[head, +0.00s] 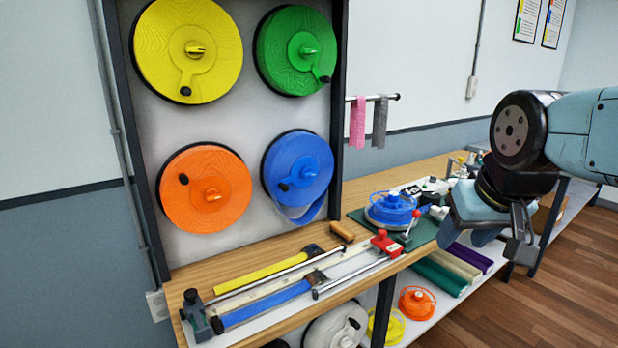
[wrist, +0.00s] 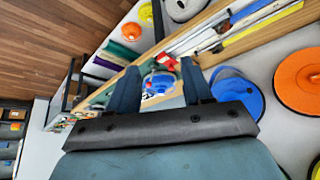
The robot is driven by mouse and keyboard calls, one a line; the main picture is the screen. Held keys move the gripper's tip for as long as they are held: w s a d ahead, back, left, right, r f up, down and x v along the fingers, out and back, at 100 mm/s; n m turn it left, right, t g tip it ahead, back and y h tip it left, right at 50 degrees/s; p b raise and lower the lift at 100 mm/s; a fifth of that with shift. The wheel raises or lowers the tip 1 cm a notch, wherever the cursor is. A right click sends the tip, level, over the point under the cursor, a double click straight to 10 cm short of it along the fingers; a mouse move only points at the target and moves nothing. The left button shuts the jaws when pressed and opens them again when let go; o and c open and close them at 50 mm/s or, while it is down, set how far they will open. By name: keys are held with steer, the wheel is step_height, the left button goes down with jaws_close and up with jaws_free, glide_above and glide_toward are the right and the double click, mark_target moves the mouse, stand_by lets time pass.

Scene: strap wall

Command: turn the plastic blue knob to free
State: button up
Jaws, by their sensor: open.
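The blue reel (head: 284,163) hangs at the lower right of the wall panel. Its blue knob (head: 308,172) sits at the centre, beside a crank with a dark grip. A loop of blue strap (head: 300,212) hangs below the reel. My gripper (head: 499,240) is open and empty at the right, well away from the panel and above the bench. In the wrist view my gripper (wrist: 160,78) points toward the bench, and the blue reel (wrist: 243,98) shows to the right of its fingers. The knob's setting is too small to tell.
Yellow (head: 215,45), green (head: 270,45) and orange (head: 180,215) reels share the panel. The wooden bench (head: 440,170) below holds a strap jig with a red clamp (head: 385,243) and another blue reel (head: 390,210). Cloths (head: 357,122) hang from a rail beside the panel.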

steer(key=shift+o, duration=0.7)
steer(key=shift+w, duration=0.45)
steer(key=shift+o, duration=0.6)
steer(key=w+n+t, duration=0.1)
steer(key=w+t, duration=0.1)
steer(key=w, duration=0.9)
steer(key=shift+w+d+f+t+h, duration=0.15)
steer(key=shift+f+t+h, duration=0.2)
steer(key=shift+t+h, duration=0.05)
steer(key=n+t+y, duration=0.6)
steer(key=t+y, duration=0.1)
steer(key=y, duration=0.4)
glide_toward(310, 174)
steer(key=x, duration=0.9)
steer(key=shift+w, duration=0.1)
